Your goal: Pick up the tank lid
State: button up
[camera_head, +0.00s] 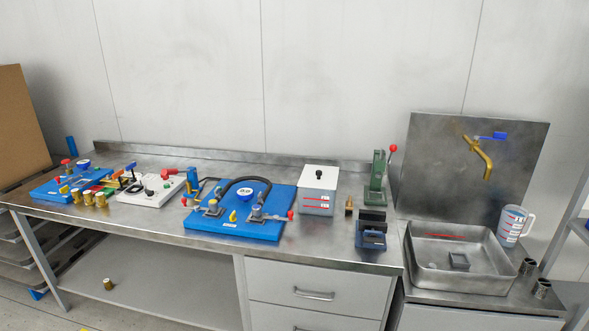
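The tank (316,203) is a pale grey box with red marks on its front, standing on the metal bench right of the large blue pump board. Its lid (322,179) is a flat white plate with a small black knob (319,174) at the middle, and it sits on top of the tank. My gripper does not show in this view.
The blue pump board (236,229) with a black hose stands close left of the tank. A green press (377,180) with a red-tipped lever, a small brass part (349,206) and a dark blue vise (371,229) stand close right. A sink (456,279) lies farther right.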

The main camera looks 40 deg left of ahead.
aim_at(320, 178)
jog(key=u, duration=0.85)
jog(key=i, duration=1.2)
jog(key=u, duration=2.05)
jog(key=i, duration=0.8)
jog(key=u, duration=0.6)
jog(key=i, duration=0.5)
jog(key=u, duration=0.15)
